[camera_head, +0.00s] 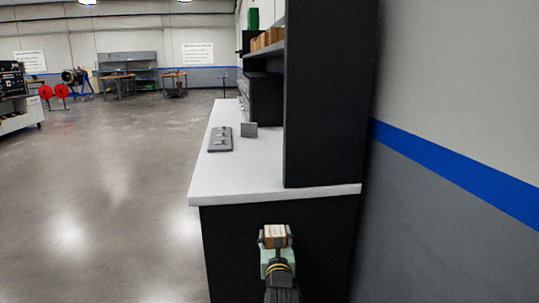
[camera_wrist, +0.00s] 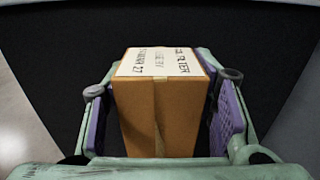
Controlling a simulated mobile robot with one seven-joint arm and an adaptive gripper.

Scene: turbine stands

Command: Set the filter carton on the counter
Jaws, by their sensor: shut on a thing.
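The filter carton (camera_wrist: 160,105) is a brown cardboard box with a white printed label on top. My gripper (camera_wrist: 160,115) is shut on it, with a purple-faced finger on its left and right sides in the wrist view. In the head view the carton (camera_head: 275,234) shows small at the end of my gripper (camera_head: 276,242), in front of the counter's dark end panel. The counter (camera_head: 215,180) has a white top. In the head view the carton appears below the top's near edge. Its underside is hidden.
A grey flat plate with small parts (camera_head: 220,139) and a small grey block (camera_head: 249,130) lie on the counter. A tall black shelf unit (camera_head: 325,95) rises from its right side. The near left of the top is bare. A wall (camera_head: 450,150) stands to the right; open floor (camera_head: 100,200) lies left.

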